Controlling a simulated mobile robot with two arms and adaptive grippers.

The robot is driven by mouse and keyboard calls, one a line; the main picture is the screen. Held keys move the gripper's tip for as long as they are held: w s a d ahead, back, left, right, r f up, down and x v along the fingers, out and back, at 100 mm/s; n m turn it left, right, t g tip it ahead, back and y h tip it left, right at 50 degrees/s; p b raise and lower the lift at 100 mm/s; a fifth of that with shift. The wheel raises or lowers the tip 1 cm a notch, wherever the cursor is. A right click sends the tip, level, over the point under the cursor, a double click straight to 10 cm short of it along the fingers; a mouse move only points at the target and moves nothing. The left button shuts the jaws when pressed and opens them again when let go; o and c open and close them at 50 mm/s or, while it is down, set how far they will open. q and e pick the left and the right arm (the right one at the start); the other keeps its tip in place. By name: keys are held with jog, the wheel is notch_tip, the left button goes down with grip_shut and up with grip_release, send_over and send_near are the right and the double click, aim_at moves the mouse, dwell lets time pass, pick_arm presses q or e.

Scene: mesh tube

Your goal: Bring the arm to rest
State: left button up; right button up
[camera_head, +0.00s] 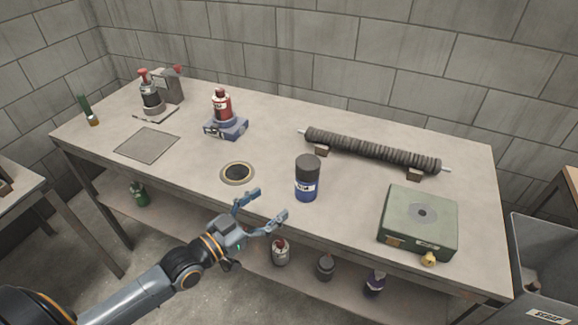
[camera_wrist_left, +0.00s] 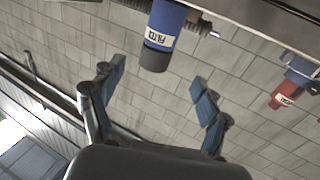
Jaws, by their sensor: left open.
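My left gripper (camera_head: 262,207) is open and empty, in front of the table's near edge in the head view. Its two blue-tipped fingers are spread apart, and they also show in the left wrist view (camera_wrist_left: 160,90). A blue can with a black cap (camera_head: 307,180) stands upright on the table, just right of and beyond the fingertips. In the left wrist view the can (camera_wrist_left: 165,35) appears upside down beyond the fingers, apart from them. My right gripper is not in view.
On the table (camera_head: 270,120) are a ribbed tube on blocks (camera_head: 370,150), a green box (camera_head: 418,220), a round dark disc (camera_head: 237,173), a red bottle on a blue base (camera_head: 222,108) and a grey square (camera_head: 147,145). A grey bin (camera_head: 545,270) stands right.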

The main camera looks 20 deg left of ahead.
pick_arm(q)
jog(key=s+d+f+g+y, duration=0.3)
jog(key=s+d+f+g, duration=0.25)
jog(key=s+f, duration=0.2)
jog(key=s+a+f+n+g+y, duration=0.1)
jog(key=s+a+f+g+y, duration=0.15)
jog(key=s, duration=0.45)
jog(key=s+a+f+n+g+y, duration=0.1)
jog(key=s+f+n+g+y, duration=0.1)
jog(key=s+g, duration=0.3)
jog(key=s+f+g, duration=0.1)
jog(key=s+f, duration=0.2)
jog(key=f, duration=2.2)
jog(key=s+a+f+g+p, duration=0.1)
jog(key=s+a+f, duration=0.2)
jog(key=s+f, duration=1.3)
jog(key=shift+s+f+m, duration=0.15)
jog(key=shift+s+m, duration=0.15)
jog(key=shift+s, duration=0.45)
jog(key=shift+a, duration=0.1)
